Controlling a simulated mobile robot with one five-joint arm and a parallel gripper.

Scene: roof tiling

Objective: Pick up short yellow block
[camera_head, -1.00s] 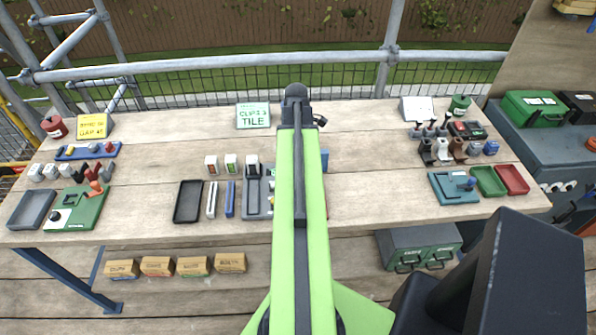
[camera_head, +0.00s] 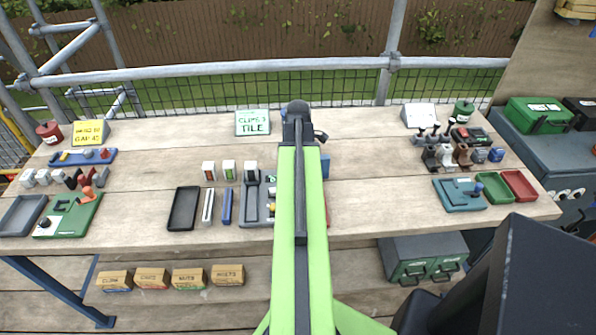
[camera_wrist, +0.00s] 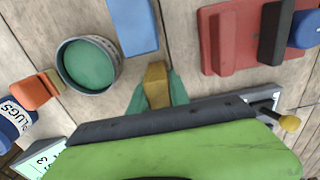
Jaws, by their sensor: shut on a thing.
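The short yellow block (camera_wrist: 157,86) shows in the middle of the wrist view, with teal, finger-like pieces on both sides of it. My gripper (camera_wrist: 158,92) appears shut on this block, below its dark rail and green body. How far the block is above the table I cannot tell. In the head view my gripper and the block are hidden behind my green arm.
A grey tray (camera_head: 252,200) is left of my arm. Bare wood lies right of my arm (camera_head: 375,180).

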